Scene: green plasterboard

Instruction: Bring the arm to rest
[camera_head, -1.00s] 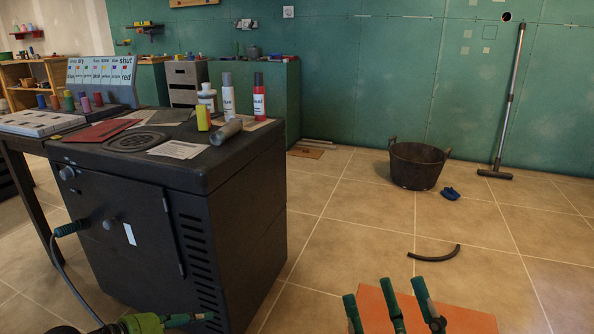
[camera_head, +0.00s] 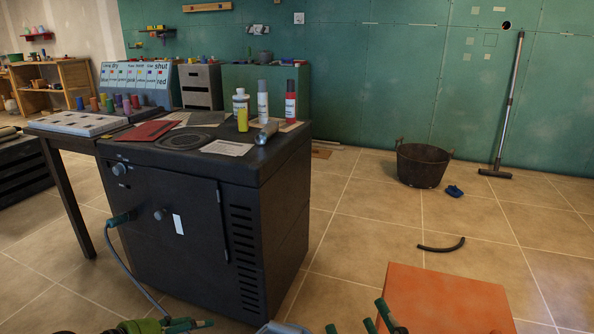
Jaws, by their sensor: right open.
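My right gripper (camera_head: 362,322) shows at the bottom edge with its green fingertips apart. It is open, with nothing seen between the fingers, and sits just left of an orange board (camera_head: 445,304). Most of it is cut off by the frame. My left gripper (camera_head: 185,325) shows only as green parts at the bottom left, in front of the black cabinet (camera_head: 145,205). Its jaw opening cannot be made out.
A dark bucket (camera_head: 422,165), a blue item (camera_head: 454,191) and a curved black hose (camera_head: 441,246) lie on open tiled floor.

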